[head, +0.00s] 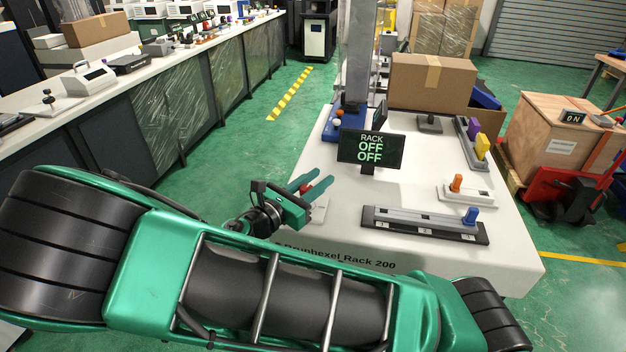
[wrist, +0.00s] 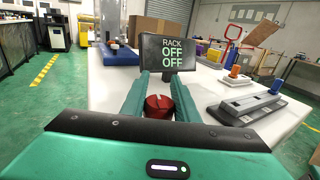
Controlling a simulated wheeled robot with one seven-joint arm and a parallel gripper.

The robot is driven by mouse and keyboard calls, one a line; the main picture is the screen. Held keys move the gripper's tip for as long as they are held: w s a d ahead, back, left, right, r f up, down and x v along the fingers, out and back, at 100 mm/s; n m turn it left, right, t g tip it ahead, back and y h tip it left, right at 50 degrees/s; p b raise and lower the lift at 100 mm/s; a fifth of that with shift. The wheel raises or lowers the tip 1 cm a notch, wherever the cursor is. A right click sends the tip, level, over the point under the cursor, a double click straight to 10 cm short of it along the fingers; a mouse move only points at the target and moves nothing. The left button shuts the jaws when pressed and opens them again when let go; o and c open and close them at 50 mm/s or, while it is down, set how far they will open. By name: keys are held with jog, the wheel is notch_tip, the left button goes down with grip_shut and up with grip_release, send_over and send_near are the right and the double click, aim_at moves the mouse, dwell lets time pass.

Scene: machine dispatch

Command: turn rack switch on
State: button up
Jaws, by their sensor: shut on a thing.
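My gripper (head: 322,177) is at the near left edge of the white rack table (head: 345,190), with its two green fingers around a red knob (head: 306,189). In the wrist view the red knob (wrist: 158,106) sits between the fingers (wrist: 158,80), which are shut on it. A small pale base (head: 320,212) shows under the knob. The lower part of the knob is hidden by my gripper.
On the table to the right are a slider with a blue knob (head: 470,216), an orange lever (head: 457,183), and purple and yellow handles (head: 482,147). A cardboard box (head: 432,80) stands at the back. Green floor is clear left of the table.

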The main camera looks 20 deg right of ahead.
jog(key=m+g+h, duration=0.1)
jog(key=m+g, duration=0.1)
jog(key=s+m+g+h, duration=0.1)
jog(key=g, duration=0.2)
jog(key=shift+d+m+g, duration=0.1)
jog(key=shift+m+g, duration=0.2)
jog(key=shift+m, duration=0.1)
jog(key=m+g, duration=0.2)
jog(key=g, duration=0.1)
jog(key=s+m+g, duration=0.1)
jog(key=m+g, duration=0.1)
jog(key=g, duration=0.1)
jog(key=shift+s, duration=0.15)
jog(key=shift+s+a+r+m+g+y, duration=0.15)
jog(key=shift+m+g+y, duration=0.25)
jog(key=shift+m+g, duration=0.45)
jog(key=shift+s+f+m+g+y, duration=0.1)
jog(key=shift+s+m+g+y, duration=0.25)
jog(key=shift+g, duration=0.8)
jog(key=shift+s+a+r+m+g+y, duration=0.1)
jog(key=shift+m+g+y, duration=0.35)
jog(key=shift+m+g, duration=0.45)
jog(key=shift+s+a+m+g+y, duration=0.15)
jog(key=shift+s+m+g+y, duration=0.1)
jog(key=shift+m+g+y, duration=0.6)
jog(key=shift+s+a+m+g+y, duration=0.15)
jog(key=shift+m+g+y, duration=0.4)
jog(key=shift+g, duration=0.6)
jog(key=shift+s+y, duration=0.15)
jog(key=shift+y, duration=0.15)
